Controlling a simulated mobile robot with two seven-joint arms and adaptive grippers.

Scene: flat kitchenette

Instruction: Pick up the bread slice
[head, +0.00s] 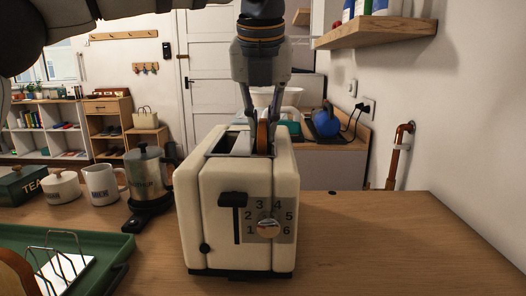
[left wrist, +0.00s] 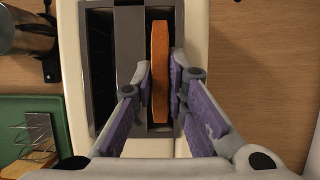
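A brown bread slice (head: 262,136) stands upright in the right-hand slot of the cream toaster (head: 216,206), its upper part showing above the slot. My left gripper (head: 262,119) reaches straight down over the toaster, one finger on each side of the slice. In the left wrist view, the slice (left wrist: 160,75) lies edge-on between the purple-padded fingertips (left wrist: 161,85), which appear closed against its faces. The slice's lower part is hidden in the slot. The left-hand slot looks empty in the left wrist view. My right gripper is not in view.
A green tray (head: 112,248) with a wire toast rack (head: 66,262) and another bread slice (head: 14,275) is at the lower left. A coffee press (head: 148,180), mug (head: 102,184), and lidded pot (head: 62,188) stand left of the toaster. The counter to its right (head: 400,235) is clear.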

